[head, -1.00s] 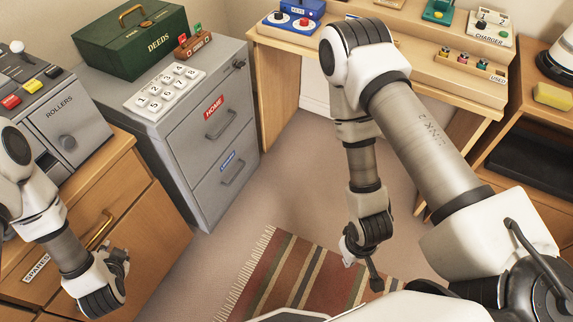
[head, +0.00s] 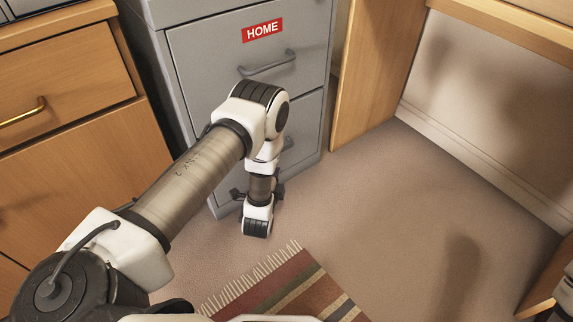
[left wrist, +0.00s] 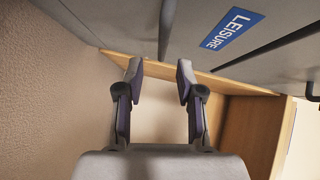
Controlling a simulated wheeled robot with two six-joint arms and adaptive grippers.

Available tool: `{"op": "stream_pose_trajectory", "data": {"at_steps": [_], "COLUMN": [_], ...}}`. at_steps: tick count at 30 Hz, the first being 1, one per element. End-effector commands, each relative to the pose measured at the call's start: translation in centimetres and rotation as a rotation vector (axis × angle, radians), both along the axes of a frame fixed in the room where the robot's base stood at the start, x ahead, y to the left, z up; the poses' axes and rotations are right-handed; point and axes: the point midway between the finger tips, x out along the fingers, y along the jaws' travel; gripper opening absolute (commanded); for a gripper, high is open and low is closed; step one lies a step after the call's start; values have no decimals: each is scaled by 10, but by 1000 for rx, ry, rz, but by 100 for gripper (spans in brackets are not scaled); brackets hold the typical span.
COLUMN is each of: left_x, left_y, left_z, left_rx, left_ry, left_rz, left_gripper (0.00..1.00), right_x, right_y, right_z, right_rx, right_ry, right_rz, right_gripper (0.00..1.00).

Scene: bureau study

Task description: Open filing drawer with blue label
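The grey filing cabinet (head: 190,60) stands at the upper middle of the head view. Its lower drawer (head: 305,120) is shut and largely hidden behind my left arm, with its label out of sight there. The blue LEISURE label (left wrist: 232,28) shows at the top of the left wrist view, on a grey face. My left gripper (left wrist: 160,75) is open, with nothing between its fingers, below and left of the label. In the head view, my left gripper (head: 258,190) is low in front of the cabinet, partly hidden by its wrist. My right gripper is out of view.
The upper drawer has a red HOME label (head: 262,30) and a handle (head: 267,64). A wooden cabinet (head: 60,110) stands left and a wooden desk panel (head: 378,70) right. A striped rug (head: 285,285) lies in front. The floor at right is clear.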

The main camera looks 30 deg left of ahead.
Motion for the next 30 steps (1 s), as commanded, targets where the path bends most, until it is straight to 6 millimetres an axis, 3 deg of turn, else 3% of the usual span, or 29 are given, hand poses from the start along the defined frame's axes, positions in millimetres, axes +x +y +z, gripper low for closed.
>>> {"op": "stream_pose_trajectory", "data": {"at_steps": [12, 20, 23, 24, 30], "left_x": [63, 66, 66, 66, 66], "left_y": [25, 27, 26, 26, 26], "left_z": [-10, -7, -7, -8, -8], "left_rx": [-1, -1, -1, -1, -1], "left_ry": [-3, 0, 0, 0, 0], "left_rz": [1, 0, 0, 0, 0], "left_gripper": [37, 37, 5, 0, 0], "right_x": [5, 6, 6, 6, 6], "right_y": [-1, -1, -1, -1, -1], "right_z": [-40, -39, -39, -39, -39], "right_rx": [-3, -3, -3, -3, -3], "right_ry": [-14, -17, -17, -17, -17], "right_rz": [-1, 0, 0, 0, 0], "right_gripper": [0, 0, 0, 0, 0]}}
